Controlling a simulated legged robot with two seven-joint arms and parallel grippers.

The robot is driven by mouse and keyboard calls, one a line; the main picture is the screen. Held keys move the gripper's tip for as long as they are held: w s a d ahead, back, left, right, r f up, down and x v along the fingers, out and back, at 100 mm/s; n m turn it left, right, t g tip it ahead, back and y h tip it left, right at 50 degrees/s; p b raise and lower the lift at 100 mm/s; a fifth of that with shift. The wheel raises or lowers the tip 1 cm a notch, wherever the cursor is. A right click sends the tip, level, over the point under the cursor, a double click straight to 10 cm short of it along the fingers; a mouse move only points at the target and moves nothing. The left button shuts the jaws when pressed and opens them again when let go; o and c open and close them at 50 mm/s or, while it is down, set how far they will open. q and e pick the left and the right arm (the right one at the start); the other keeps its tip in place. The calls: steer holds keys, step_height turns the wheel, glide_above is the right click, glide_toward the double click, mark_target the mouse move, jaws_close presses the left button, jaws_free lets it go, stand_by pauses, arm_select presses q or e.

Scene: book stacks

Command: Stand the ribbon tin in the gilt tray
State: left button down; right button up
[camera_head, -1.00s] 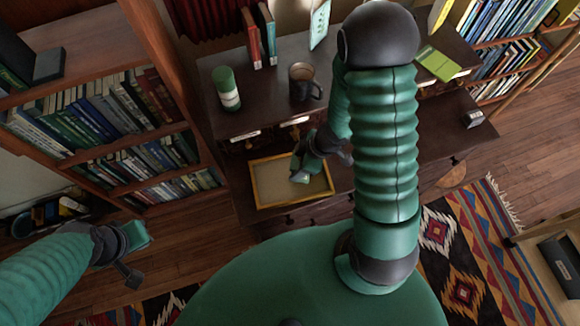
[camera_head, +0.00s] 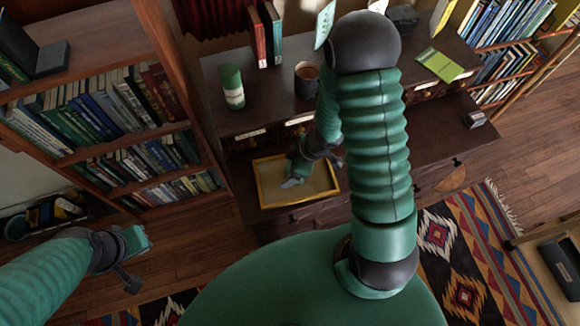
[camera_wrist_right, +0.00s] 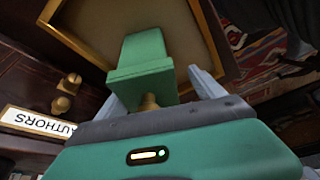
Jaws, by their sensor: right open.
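The ribbon tin looks like a green box with a wider lid and a brass knob, and it shows in the right wrist view (camera_wrist_right: 145,60). It is over the floor of the gilt tray (camera_wrist_right: 205,22) and appears to stand upright there. My right gripper (camera_wrist_right: 160,92) is open, with one grey finger on each side of the lid. In the head view the right gripper (camera_head: 290,182) is low in the gilt tray (camera_head: 262,203) and hides the tin. My left gripper (camera_head: 133,262) is at the lower left, away from the desk; its jaws are unclear.
The tray lies on the low front part of a dark desk. Above it stand a green cylinder (camera_head: 232,86), a mug (camera_head: 306,80) and upright books (camera_head: 268,38). A bookcase (camera_head: 110,120) stands at left. A patterned rug (camera_head: 465,255) lies at right.

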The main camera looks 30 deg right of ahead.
steer(key=shift+r, duration=0.3)
steer(key=p+v, duration=0.2)
steer(key=v, duration=0.1)
steer(key=p+v, duration=0.2)
steer(key=v, duration=0.2)
steer(key=d+p+v, duration=0.1)
steer(key=p+v, duration=0.1)
steer(key=v, duration=0.2)
steer(key=shift+d+f+p, duration=0.1)
steer(key=shift+f+p, duration=0.05)
steer(key=shift+p, duration=0.25)
steer(key=shift+r, duration=0.3)
steer(key=w+r+m+t+h, duration=0.2)
steer(key=w+r+m+h, duration=0.25)
steer(key=r, duration=0.25)
steer(key=s+a+r+m+g+y, duration=0.1)
steer(key=s+a+r+m+g, duration=0.1)
steer(key=s+a+m, duration=0.3)
steer(key=shift+s+a+r, duration=0.6)
steer(key=shift+a+r, duration=0.2)
steer(key=shift+a, duration=0.45)
